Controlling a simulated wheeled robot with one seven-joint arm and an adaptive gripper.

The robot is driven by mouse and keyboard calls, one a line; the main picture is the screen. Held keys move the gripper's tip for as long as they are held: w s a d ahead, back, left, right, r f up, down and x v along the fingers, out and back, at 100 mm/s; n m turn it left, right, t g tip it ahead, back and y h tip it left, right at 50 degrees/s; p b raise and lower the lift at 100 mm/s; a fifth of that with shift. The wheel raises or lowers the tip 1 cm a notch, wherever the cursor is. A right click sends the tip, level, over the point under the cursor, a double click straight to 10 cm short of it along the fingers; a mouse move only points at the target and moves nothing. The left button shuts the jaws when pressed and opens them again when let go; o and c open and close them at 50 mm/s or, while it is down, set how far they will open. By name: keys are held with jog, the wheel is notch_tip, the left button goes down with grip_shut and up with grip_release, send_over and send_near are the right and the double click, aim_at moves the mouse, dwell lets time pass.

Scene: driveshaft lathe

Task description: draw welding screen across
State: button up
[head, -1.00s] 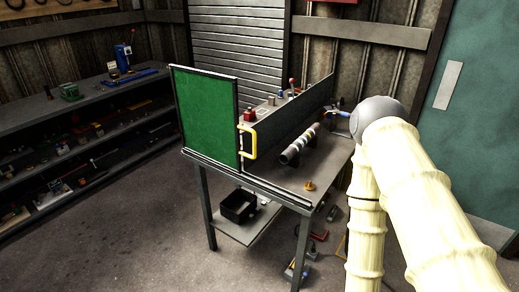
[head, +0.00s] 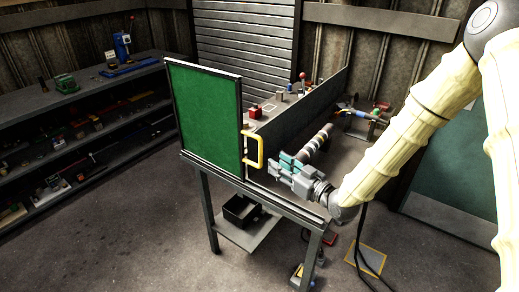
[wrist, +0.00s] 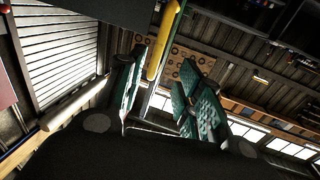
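The welding screen (head: 205,118) is a green panel in a dark frame, upright on the left part of the workbench's front edge. Its yellow D-shaped handle (head: 260,150) is on the panel's right edge. My gripper (head: 281,166) is just right of the handle, with its teal-padded fingers pointing left toward it. In the wrist view the fingers (wrist: 165,90) are spread apart with nothing held. The yellow handle (wrist: 162,45) shows beyond the gap between them. I cannot tell whether a finger touches it.
The workbench (head: 290,203) has a rail along its front edge. A shaft (head: 318,143) lies behind my gripper, in front of a dark upright panel (head: 310,108). A black bin (head: 240,211) sits on the lower shelf. Shelving (head: 40,118) stands at the left; floor between is clear.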

aim_at(261, 163)
jog(key=p+x, duration=0.3)
jog(key=x, duration=0.6)
jog(key=shift+w+a+p, duration=0.1)
jog(key=shift+w+p, duration=0.2)
jog(key=shift+w, duration=0.15)
grip_shut()
